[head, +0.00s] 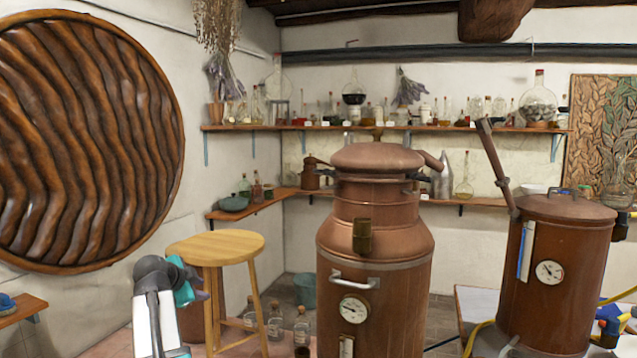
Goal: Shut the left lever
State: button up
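A long brown lever (492,155) rises from the left side of the right-hand copper boiler (575,280). It stands raised and leans up to the left, its lower end at a bracket by the boiler's lid. No other part in view is clearly a left lever. My arm is at the lower left, in front of the wooden stool, well to the left of both boilers. My gripper (200,295) is small and partly hidden behind the arm's teal and white links. I cannot tell whether it is open or shut. It is far from the raised lever.
A large copper still (375,225) with a front handle (355,282) stands between my arm and the right boiler. A wooden stool (215,248) and several glass bottles (275,322) are near my arm. A yellow hose (480,335) runs by the right boiler.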

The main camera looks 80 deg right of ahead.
jog(key=s+d+r+m+g+h, duration=0.1)
jog(key=s+d+r+m, duration=0.2)
jog(key=s+r, duration=0.5)
jog(key=s+d+r+m+g+h, duration=0.1)
jog(key=s+d+r+m+h, duration=0.15)
jog(key=s+r, duration=0.6)
jog(key=m+g, duration=0.3)
jog(key=m, duration=0.3)
send_near(317, 172)
jog(key=a, duration=0.3)
jog(key=shift+w+d+h, duration=0.1)
jog(key=shift+w+h, duration=0.3)
jog(key=shift+h, duration=0.05)
jog(key=p+x, duration=0.5)
jog(key=x, duration=0.7)
jog(key=shift+s+d, duration=0.15)
jog(key=shift+d, duration=0.1)
jog(key=shift+s+d+f, duration=0.2)
jog(key=shift+d+f, duration=0.05)
jog(key=shift+d, duration=0.3)
grip_shut()
